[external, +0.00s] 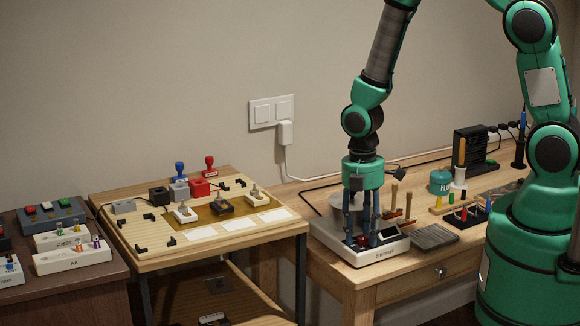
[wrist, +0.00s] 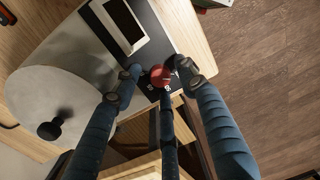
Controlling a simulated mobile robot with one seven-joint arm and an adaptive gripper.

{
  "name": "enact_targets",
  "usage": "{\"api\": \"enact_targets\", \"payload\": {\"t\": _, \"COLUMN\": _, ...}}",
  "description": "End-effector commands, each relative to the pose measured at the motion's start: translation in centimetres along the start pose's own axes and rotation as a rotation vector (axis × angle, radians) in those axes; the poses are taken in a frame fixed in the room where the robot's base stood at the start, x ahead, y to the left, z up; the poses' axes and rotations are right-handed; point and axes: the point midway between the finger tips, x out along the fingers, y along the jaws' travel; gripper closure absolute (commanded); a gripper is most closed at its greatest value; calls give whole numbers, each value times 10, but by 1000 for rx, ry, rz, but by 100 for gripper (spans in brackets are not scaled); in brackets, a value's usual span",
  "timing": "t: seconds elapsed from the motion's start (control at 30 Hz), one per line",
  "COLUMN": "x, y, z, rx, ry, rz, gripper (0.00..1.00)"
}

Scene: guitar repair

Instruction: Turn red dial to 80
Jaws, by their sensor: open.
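The red dial (wrist: 160,76) is on the dark front panel of a white appliance (external: 375,254). In the external view the dial (external: 362,239) shows only as a small red patch between the blue fingers. My gripper (external: 362,243) points straight down over the panel. It is open, with its three dark blue fingers spread around the dial, seen closely in the wrist view (wrist: 163,79). I cannot tell whether any fingertip touches the dial. Its scale marks are too small to read.
A grey pot with a black-knobbed lid (wrist: 57,128) sits on the appliance, close beside the fingers. A dark ribbed pad (external: 434,236) and wooden-handled tools (external: 401,205) are to the right. A stamp board (external: 160,257) is on the table to the left.

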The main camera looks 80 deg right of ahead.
Motion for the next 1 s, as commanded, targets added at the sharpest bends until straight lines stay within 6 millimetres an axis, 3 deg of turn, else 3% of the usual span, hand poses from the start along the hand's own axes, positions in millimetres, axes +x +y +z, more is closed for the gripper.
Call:
{"api": "enact_targets", "payload": {"t": 0.07, "x": 0, "y": 0, "z": 0, "rx": 0, "ry": 0, "rz": 0, "gripper": 59}}
{"api": "enact_targets", "payload": {"t": 0.27, "x": 0, "y": 0, "z": 0, "rx": 0, "ry": 0, "rz": 0, "gripper": 98}}
{"api": "enact_targets", "payload": {"t": 0.3, "x": 0, "y": 0, "z": 0, "rx": 0, "ry": 0, "rz": 0, "gripper": 100}}
{"api": "enact_targets", "payload": {"t": 0.67, "x": 0, "y": 0, "z": 0, "rx": 32, "ry": 2, "rz": 0, "gripper": 100}}
{"api": "enact_targets", "payload": {"t": 1.0, "x": -1, "y": 0, "z": 1, "rx": 204, "ry": 12, "rz": 0, "gripper": 100}}
